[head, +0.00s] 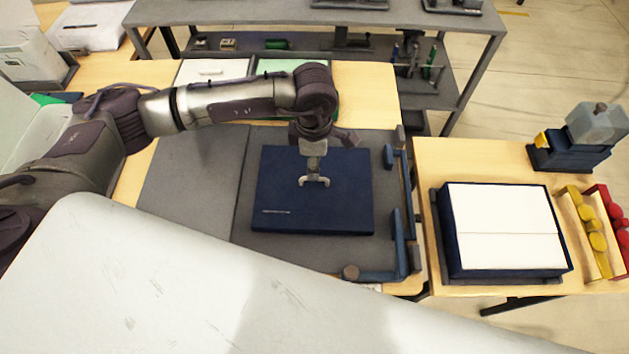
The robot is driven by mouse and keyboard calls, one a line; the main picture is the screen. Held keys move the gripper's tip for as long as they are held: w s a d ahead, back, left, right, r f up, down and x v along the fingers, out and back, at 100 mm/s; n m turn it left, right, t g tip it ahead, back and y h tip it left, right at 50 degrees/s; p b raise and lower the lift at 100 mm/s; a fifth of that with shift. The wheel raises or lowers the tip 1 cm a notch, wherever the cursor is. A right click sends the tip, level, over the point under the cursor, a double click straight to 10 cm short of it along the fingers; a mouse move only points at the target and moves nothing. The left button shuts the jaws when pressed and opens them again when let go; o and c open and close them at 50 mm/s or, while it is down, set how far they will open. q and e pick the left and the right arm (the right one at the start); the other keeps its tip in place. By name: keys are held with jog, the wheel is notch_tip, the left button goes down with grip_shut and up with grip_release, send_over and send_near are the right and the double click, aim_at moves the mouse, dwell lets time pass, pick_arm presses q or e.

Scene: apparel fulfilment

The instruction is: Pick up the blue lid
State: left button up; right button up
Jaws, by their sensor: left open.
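The blue lid (335,213) lies flat on a dark grey mat (200,200) on the wooden table, in the middle of the head view. My left gripper (314,182) points down over the middle of the lid, with its fingers apart and nothing visible between them. I cannot tell whether the fingertips touch the lid. My right gripper is not in view.
Blue stops (399,230) line the mat's right edge. On the right table, a dark blue box (447,232) has a white top; yellow (593,240) and red (612,225) holders stand beside it. A grey shelf (330,14) stands behind.

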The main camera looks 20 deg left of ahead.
aim_at(314, 184)
pick_arm(q)
jog(key=shift+f, duration=0.95)
jog(key=shift+f+p, duration=0.55)
notch_tip(314, 184, down, 4)
jog(key=shift+w+r+p, duration=0.15)
jog(key=shift+p, duration=0.5)
jog(key=shift+f, duration=0.35)
jog(key=shift+c, duration=0.3)
grip_shut()
